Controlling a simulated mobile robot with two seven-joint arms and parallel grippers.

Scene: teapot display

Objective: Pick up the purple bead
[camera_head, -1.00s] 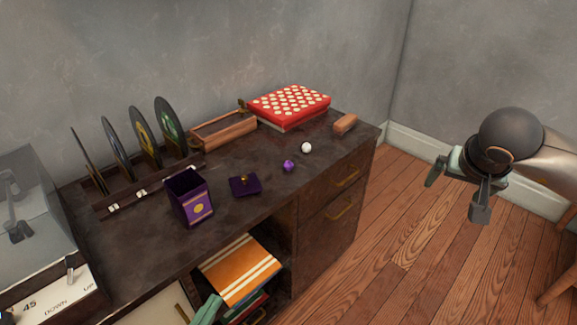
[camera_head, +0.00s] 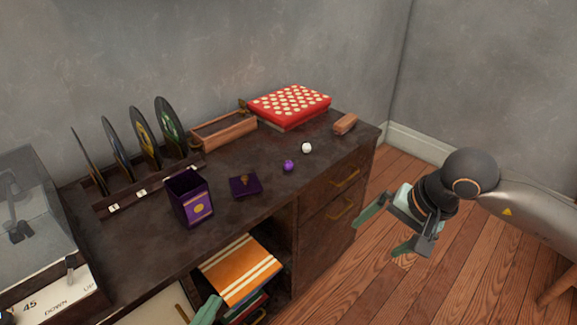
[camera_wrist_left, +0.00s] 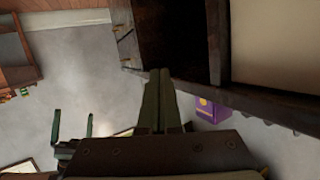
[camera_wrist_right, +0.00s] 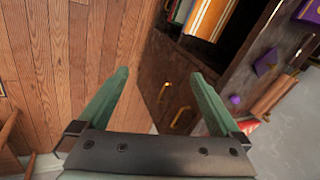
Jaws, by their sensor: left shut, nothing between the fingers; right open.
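The purple bead (camera_head: 288,165) lies on the dark cabinet top, near its front edge, beside a white bead (camera_head: 306,147). It also shows in the right wrist view (camera_wrist_right: 235,100), just beyond the right finger. My right gripper (camera_head: 386,233) is open and empty, in front of the cabinet's right end and apart from the bead. My left gripper (camera_head: 207,312) shows only as a fingertip at the bottom edge of the head view. In the left wrist view its fingers (camera_wrist_left: 157,88) are shut together with nothing between them.
On the cabinet top (camera_head: 262,210) stand an open purple box (camera_head: 190,199), its purple lid (camera_head: 245,187), a disc rack (camera_head: 150,188), a wooden tray (camera_head: 224,132), a red dotted box (camera_head: 290,106) and a small wooden block (camera_head: 345,124). Books (camera_head: 240,269) fill an open shelf below.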

